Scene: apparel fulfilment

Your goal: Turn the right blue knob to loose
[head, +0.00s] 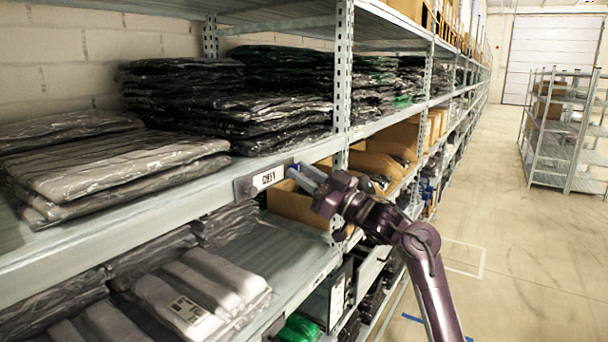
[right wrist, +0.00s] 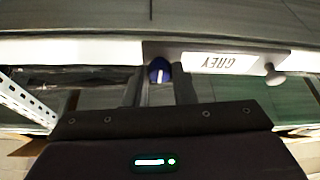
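A label holder (head: 243,187) with a white "GREY" card (head: 268,178) is fixed to the front edge of the shelf. The blue knob (head: 293,170) is at its right end in the head view. In the right wrist view the label is upside down and the blue knob (right wrist: 159,70), with a pale vertical mark, lies between my fingertips. My right gripper (head: 307,177) reaches the knob from the front right, one finger on each side (right wrist: 159,84). Whether both fingers press on the knob is not clear. My left gripper is not in view.
A pale grey knob (right wrist: 275,78) is at the holder's other end. Bagged garments (head: 115,165) fill the shelf above and more lie below (head: 200,290). A perforated upright (head: 343,80) stands just right of the holder. The aisle floor (head: 530,250) is clear.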

